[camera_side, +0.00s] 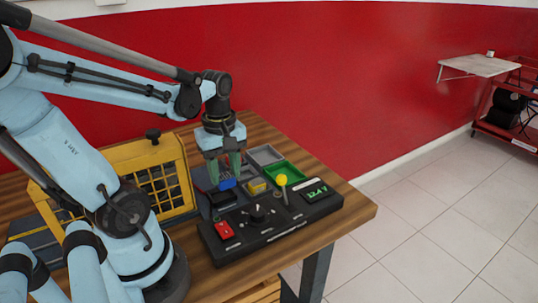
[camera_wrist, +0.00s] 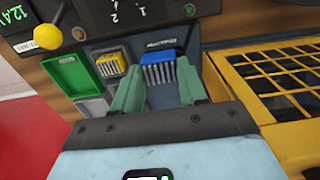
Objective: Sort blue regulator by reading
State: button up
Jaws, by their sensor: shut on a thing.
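The blue regulator (camera_side: 227,184) has pale fins, which show in the wrist view (camera_wrist: 158,75). My gripper (camera_side: 225,171) has green fingers, one on each side of it, shut on it. It is close to a dark socket (camera_wrist: 161,46) at the near edge of the black test panel (camera_side: 265,222); I cannot tell whether it touches the socket. The panel's green display (camera_side: 316,192) seems to read 12.4V. A green tray (camera_wrist: 70,74) and a grey tray (camera_side: 265,155) stand beside the work. A dark tray floor (camera_wrist: 163,97) shows between the fingers.
A yellow regulator (camera_side: 257,186) sits in a small grey tray beside the green one. The panel carries a red switch (camera_side: 224,230), a black knob (camera_side: 257,213) and a yellow-knobbed lever (camera_side: 282,181). A yellow grid frame (camera_side: 160,175) stands close on the left. The table's right end is clear.

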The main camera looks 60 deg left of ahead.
jog(key=d+r, duration=0.7)
jog(key=shift+w+d+r, duration=0.2)
jog(key=shift+d+r, duration=0.15)
jog(key=shift+d, duration=0.05)
dwell(0.4)
jog(key=shift+w, duration=0.1)
jog(key=w+a+f, duration=0.2)
jog(key=w+a, duration=0.3)
jog(key=w, duration=0.4)
jog(key=w+a+f, duration=0.2)
jog(key=w+a, duration=0.4)
jog(key=w, duration=0.3)
jog(key=a+f, duration=0.2)
jog(key=a, duration=0.1)
jog(key=a+f, duration=0.2)
jog(key=a, duration=0.2)
jog(key=a+f, duration=0.3)
jog(key=a, duration=0.1)
jog(key=shift+w, duration=0.1)
jog(key=shift+f, duration=1.95)
jog(key=shift+f, duration=0.15)
